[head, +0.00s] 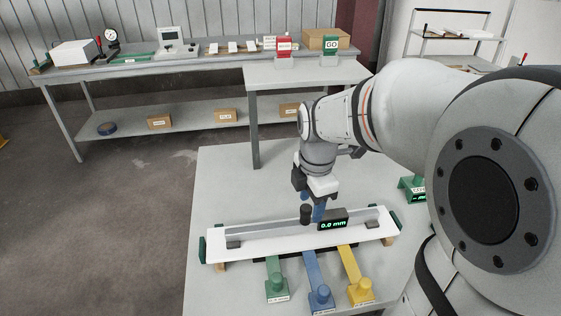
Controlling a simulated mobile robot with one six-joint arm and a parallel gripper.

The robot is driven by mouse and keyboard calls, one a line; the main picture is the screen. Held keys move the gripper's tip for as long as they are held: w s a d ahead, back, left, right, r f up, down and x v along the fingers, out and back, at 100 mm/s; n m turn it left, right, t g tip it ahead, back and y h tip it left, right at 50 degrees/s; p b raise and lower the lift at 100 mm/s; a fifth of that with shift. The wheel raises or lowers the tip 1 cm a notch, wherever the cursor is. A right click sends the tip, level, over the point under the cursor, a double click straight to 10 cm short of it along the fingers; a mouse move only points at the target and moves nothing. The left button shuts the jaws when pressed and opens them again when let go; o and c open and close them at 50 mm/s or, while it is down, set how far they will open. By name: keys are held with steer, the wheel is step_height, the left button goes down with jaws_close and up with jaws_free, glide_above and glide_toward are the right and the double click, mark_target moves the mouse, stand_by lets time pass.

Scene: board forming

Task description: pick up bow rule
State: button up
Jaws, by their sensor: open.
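The bow rule (268,231) is a long grey bar with a dark foot at each end. It lies lengthwise on a white board (300,246). A black knob (306,214) and a dark display (333,224) reading "0.0 mm" in green sit near its middle. My gripper (312,203) points down over the middle of the bow rule, with blue fingertips at the knob's height or just above. It is open. One fingertip shows between the knob and display; whether the fingers touch the knob cannot be told.
Green (275,279), blue (319,283) and yellow (353,275) levers stand at the board's front. A green device (412,188) sits at the right, partly hidden by my arm. The table (230,170) is clear behind the board. A cluttered bench (140,66) stands farther back.

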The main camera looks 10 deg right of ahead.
mark_target(306, 206)
steer(key=w+n, duration=0.2)
steer(key=n, duration=0.1)
steer(key=w+n+p, duration=0.1)
steer(key=n, duration=0.1)
steer(key=shift+r+g, duration=0.2)
steer(key=shift+g, duration=0.1)
steer(key=shift+w+f+n, duration=0.2)
steer(key=shift+w+n, duration=0.05)
steer(key=shift+n, duration=0.55)
steer(key=f, duration=0.3)
steer(key=f+p, duration=0.1)
steer(key=f, duration=0.3)
steer(key=shift+s+f, duration=0.2)
steer(key=shift+f, duration=0.1)
steer(key=shift+c, duration=0.4)
jaws_close()
